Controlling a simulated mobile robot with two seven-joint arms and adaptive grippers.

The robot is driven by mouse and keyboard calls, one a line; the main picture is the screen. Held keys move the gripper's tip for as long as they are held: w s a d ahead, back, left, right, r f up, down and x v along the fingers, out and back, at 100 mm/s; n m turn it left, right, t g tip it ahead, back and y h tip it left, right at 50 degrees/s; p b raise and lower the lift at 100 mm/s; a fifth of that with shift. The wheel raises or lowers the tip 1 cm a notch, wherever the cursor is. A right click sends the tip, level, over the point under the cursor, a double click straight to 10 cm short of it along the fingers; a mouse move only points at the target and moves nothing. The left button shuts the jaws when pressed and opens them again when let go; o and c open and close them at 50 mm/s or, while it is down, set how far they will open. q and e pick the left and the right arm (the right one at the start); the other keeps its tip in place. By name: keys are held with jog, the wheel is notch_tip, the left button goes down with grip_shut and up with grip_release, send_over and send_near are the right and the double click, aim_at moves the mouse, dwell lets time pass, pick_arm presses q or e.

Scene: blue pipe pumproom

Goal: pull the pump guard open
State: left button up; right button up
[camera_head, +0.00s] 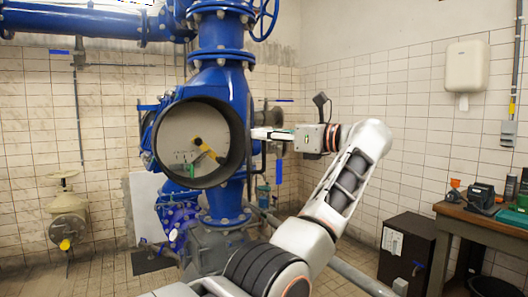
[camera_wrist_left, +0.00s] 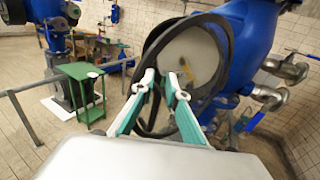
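The pump guard (camera_head: 231,108) is a dark round ring around a pale disc with a yellow part, on the front of the blue pump body. It also shows in the left wrist view (camera_wrist_left: 226,38), where the ring faces my left gripper. My left gripper (camera_head: 258,133) is at the right edge of the ring in the head view. In the left wrist view my left gripper (camera_wrist_left: 161,76) has its two fingers apart in front of the ring's near rim. I cannot tell whether the fingers touch the rim. My right gripper is not in view.
Blue pipework (camera_head: 221,35) rises above the pump. A workbench (camera_head: 482,218) with tools and a black cabinet (camera_head: 407,250) stand at the right. A valve (camera_head: 67,218) is by the left wall. A green stand (camera_wrist_left: 82,72) and grey rail (camera_wrist_left: 48,84) show in the wrist view.

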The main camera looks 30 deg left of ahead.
pick_arm(q)
jog(key=shift+r, duration=2.2)
jog(key=shift+f, duration=0.1)
